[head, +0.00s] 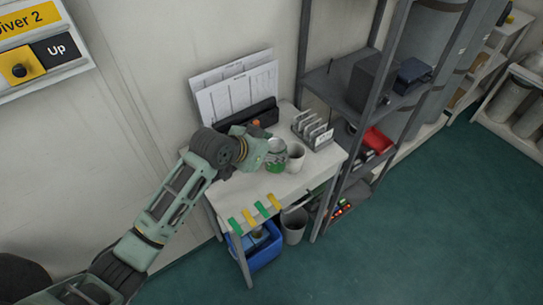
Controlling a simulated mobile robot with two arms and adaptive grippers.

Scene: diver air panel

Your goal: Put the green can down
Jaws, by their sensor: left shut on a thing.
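The green can (276,164) has a pale upper part and a green lower part. It is at the small white table (240,198), just left of a white cup (295,157). My left gripper (266,152) reaches in from the left and is shut on the green can. The gripper's wrist hides part of the can's left side. I cannot tell whether the can's base touches the tabletop. My right gripper is not in view.
A paper holder (236,92) and a small rack (312,129) stand at the table's back. Yellow and green strips (262,208) mark the front edge. A blue bin (262,249) and a grey bin (294,226) stand below. Metal shelves (340,83) rise at right.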

